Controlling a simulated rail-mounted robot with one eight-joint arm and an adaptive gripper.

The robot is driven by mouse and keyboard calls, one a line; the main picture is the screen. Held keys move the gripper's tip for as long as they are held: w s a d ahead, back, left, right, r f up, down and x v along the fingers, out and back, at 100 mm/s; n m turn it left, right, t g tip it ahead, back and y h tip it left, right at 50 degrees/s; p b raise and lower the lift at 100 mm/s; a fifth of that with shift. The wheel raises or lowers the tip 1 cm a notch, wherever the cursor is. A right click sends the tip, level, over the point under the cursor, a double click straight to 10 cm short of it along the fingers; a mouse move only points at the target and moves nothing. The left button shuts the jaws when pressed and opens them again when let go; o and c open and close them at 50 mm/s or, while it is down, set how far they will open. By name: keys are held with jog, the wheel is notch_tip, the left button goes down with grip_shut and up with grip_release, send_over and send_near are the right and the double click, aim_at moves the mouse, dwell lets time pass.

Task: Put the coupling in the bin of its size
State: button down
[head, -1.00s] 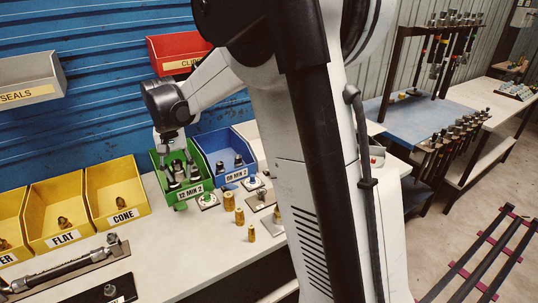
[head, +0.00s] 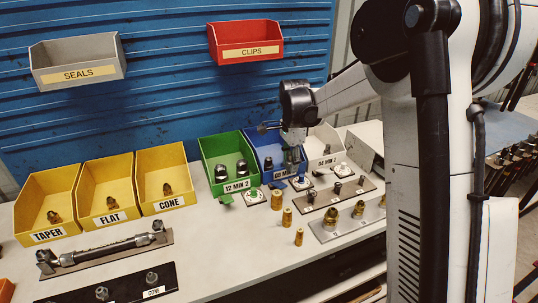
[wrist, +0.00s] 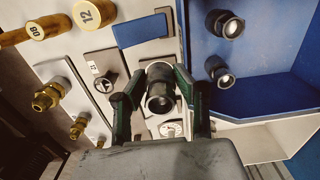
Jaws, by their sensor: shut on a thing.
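My gripper (head: 292,152) is at the front of the blue bin (head: 262,141), whose label is partly covered. In the wrist view my gripper (wrist: 158,98) is shut on a dark metal coupling (wrist: 160,86), held end-on between the green-black fingers. The blue bin (wrist: 270,97) lies to the right there, with two dark couplings inside (wrist: 228,26). The held coupling appears outside its wall. The green bin (head: 222,147), labelled 12 MIN 2, stands left of the blue one with couplings inside. A white bin (head: 327,141) stands to the right; its label is partly unreadable.
Yellow bins TAPER (head: 47,236), FLAT (head: 107,218) and CONE (head: 168,202) stand left. Brass plugs (head: 287,217) and fitting plates (head: 340,194) crowd the bench in front. SEALS (head: 77,75) and CLIPS (head: 246,51) bins hang on the wall behind.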

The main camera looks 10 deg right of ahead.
jog(key=w+a, duration=0.1)
jog(key=w, duration=0.4)
jog(key=w+a+p, duration=0.1)
jog(key=w, duration=0.5)
jog(key=w+a, duration=0.1)
jog(key=w, duration=0.5)
jog(key=shift+w, duration=0.2)
jog(key=shift+w+f+p, duration=0.3)
jog(key=shift+f, duration=2.95)
jog(key=shift+w+f, duration=0.15)
jog(key=shift+f, duration=0.15)
jog(key=shift+f, duration=0.1)
jog(key=c, duration=1.3)
grip_release()
jog(key=shift+c, duration=0.2)
